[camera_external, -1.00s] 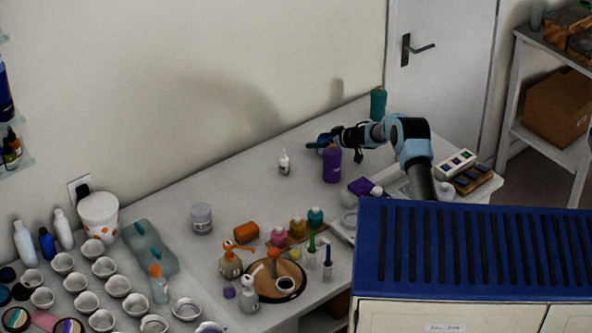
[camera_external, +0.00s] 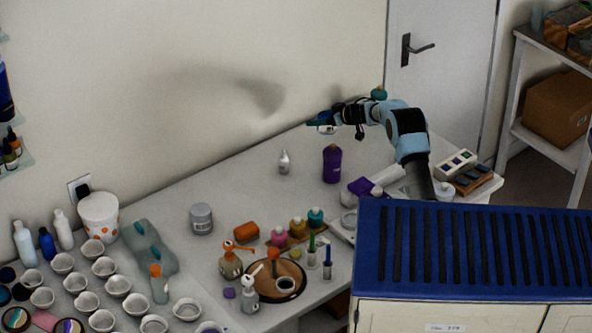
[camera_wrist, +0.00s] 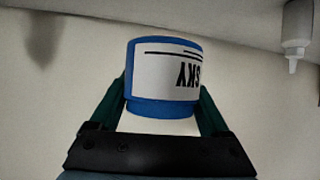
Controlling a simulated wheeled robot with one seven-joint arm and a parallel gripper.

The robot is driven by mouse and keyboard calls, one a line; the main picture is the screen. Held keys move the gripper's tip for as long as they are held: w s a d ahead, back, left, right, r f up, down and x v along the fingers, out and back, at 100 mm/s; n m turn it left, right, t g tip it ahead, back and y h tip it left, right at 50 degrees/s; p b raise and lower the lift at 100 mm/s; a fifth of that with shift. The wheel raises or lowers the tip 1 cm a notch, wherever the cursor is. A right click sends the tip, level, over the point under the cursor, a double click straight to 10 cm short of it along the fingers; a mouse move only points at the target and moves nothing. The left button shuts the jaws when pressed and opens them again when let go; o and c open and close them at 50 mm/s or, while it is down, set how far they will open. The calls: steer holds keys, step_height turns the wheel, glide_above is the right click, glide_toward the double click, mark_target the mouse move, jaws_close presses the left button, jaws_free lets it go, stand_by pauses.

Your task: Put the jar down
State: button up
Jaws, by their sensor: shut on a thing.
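My gripper (camera_external: 322,122) is shut on the jar (camera_wrist: 165,78). In the wrist view the jar is blue with a white label reading "SKY", upside down in that picture, and its sides are between the two dark green fingers. In the external view the jar (camera_external: 326,128) is small, partly covered by the gripper, and held up above the back of the table (camera_external: 240,185). A gap shows between the jar and the tabletop.
A purple bottle (camera_external: 332,164) and a small white dropper bottle (camera_external: 284,162) stand below and near the gripper. A grey-lidded jar (camera_external: 201,218) stands further left. The tabletop between it and the dropper bottle is clear. Cups and bottles crowd the front left.

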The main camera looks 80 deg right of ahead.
steer(key=shift+r, duration=0.9)
step_height(320, 180, up, 4)
steer(key=shift+r, duration=0.25)
steer(key=w+a+n+t+y, duration=0.2)
steer(key=w+a+n+y, duration=0.2)
steer(key=w+a, duration=0.95)
steer(key=n+y, duration=0.5)
glide_above(225, 198)
step_height(225, 198, down, 11)
steer(key=shift+d+r, duration=0.1)
steer(key=shift+f+p, duration=0.35)
steer(key=shift+f, duration=1.8)
steer(key=shift+f, duration=0.15)
steer(key=o, duration=1.2)
